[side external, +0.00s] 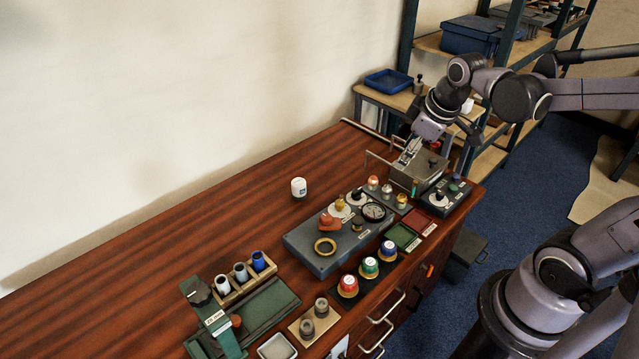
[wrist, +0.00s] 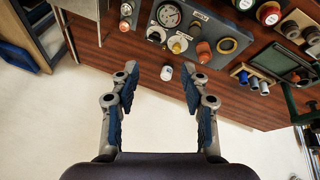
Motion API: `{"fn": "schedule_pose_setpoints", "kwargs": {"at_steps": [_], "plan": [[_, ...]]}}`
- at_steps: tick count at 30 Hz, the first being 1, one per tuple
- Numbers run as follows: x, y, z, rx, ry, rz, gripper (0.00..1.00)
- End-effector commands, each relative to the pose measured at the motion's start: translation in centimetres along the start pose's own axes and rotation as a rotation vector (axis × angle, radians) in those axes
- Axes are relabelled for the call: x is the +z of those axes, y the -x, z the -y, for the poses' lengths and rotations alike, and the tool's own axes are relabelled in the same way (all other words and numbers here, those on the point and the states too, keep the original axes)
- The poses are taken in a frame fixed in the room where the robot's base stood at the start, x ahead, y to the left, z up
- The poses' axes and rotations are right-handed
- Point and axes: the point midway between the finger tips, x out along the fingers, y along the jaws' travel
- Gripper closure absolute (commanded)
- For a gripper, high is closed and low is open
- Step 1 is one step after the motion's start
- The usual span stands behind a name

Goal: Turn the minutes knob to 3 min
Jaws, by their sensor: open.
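I cannot read which dial is the minutes knob. A small grey control box (side external: 444,196) at the bench's right end carries a dark knob on a pale dial (side external: 439,200). The large grey panel (side external: 318,262) carries a brass knob on a white dial (side external: 340,207) and a dark knob on another white dial (side external: 357,195). In the wrist view, white dials with knobs (wrist: 178,44) show beside the round gauge (wrist: 169,14). My gripper (side external: 407,157) is over the grey box with a wire handle, touching no knob that I can see. Its fingers (wrist: 160,82) are apart and empty.
A white can (side external: 298,187) stands alone on the wooden bench (side external: 150,262). The grey handled box (side external: 420,172) is close beneath my gripper. The back left is clear.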

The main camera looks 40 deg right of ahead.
Motion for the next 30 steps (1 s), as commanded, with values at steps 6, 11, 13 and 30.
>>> {"fn": "schedule_pose_setpoints", "kwargs": {"at_steps": [6, 11, 13, 30], "plan": [[2.0, -3.3, -6.0, -0.048, 0.192, 0.125, 0.54], [4.5, -6.0, -10.0, -0.118, 0.333, 0.194, 0.54], [6.0, -7.3, -11.6, -0.154, 0.394, 0.216, 0.54], [13.2, -13.1, -16.3, -0.331, 0.636, 0.247, 0.54]]}}
